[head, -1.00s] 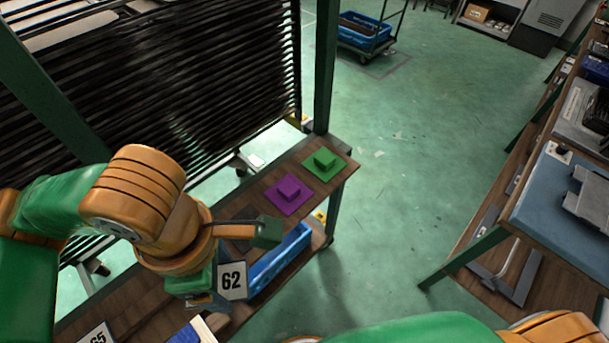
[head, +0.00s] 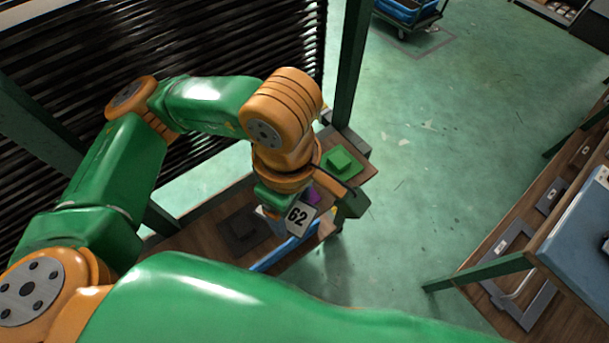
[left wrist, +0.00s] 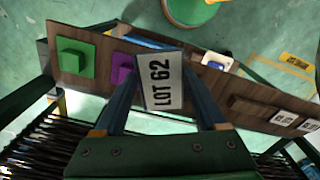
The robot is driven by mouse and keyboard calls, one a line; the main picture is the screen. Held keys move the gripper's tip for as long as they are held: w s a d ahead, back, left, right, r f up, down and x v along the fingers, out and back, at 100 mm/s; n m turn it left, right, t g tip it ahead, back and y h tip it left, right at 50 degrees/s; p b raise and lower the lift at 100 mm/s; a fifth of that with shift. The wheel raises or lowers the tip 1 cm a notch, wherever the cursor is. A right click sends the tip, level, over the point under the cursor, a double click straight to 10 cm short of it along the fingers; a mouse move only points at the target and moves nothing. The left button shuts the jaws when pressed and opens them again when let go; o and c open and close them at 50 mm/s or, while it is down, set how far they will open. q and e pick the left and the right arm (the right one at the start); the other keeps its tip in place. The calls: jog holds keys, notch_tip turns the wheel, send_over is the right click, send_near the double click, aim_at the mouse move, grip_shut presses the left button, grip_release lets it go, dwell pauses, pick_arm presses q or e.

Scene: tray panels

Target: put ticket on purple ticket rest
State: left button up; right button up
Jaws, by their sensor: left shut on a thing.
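The ticket (head: 298,216) is a white card marked 62, and my left gripper (head: 276,212) is shut on it. In the left wrist view, the ticket (left wrist: 161,82), reading LOT 62, stands between the fingers of my left gripper (left wrist: 165,72). The purple ticket rest (head: 313,194) is on the wooden bench, largely hidden behind my left gripper and the ticket. In the left wrist view, the purple rest (left wrist: 121,68) shows just left of the ticket, partly covered by a finger. I cannot tell the ticket's height above the bench. My right gripper is out of view.
A green rest (head: 342,160) sits beside the purple one at the bench's far end. A dark rest (head: 243,229) lies nearer on the wooden bench (head: 197,236). A blue bin (head: 285,252) is below. Black slatted racks stand left; another workbench (head: 560,232) is right.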

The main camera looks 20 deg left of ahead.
pick_arm(q)
jog(key=w+f, duration=0.2)
jog(key=w, duration=0.1)
jog(key=w+a+f+p, duration=0.1)
jog(key=w+f, duration=0.1)
jog(key=f, duration=0.1)
jog(key=w+a+f+p, duration=0.1)
jog(key=w+f, duration=0.1)
jog(key=w, duration=0.1)
jog(key=shift+w+f, duration=0.15)
jog(key=shift+w, duration=0.15)
jog(key=f, duration=0.3)
jog(key=shift+w+p, duration=0.25)
jog(key=shift+p, duration=0.15)
jog(key=shift+s+f, duration=0.1)
jog(key=shift+f, duration=0.25)
jog(key=shift+f, duration=0.1)
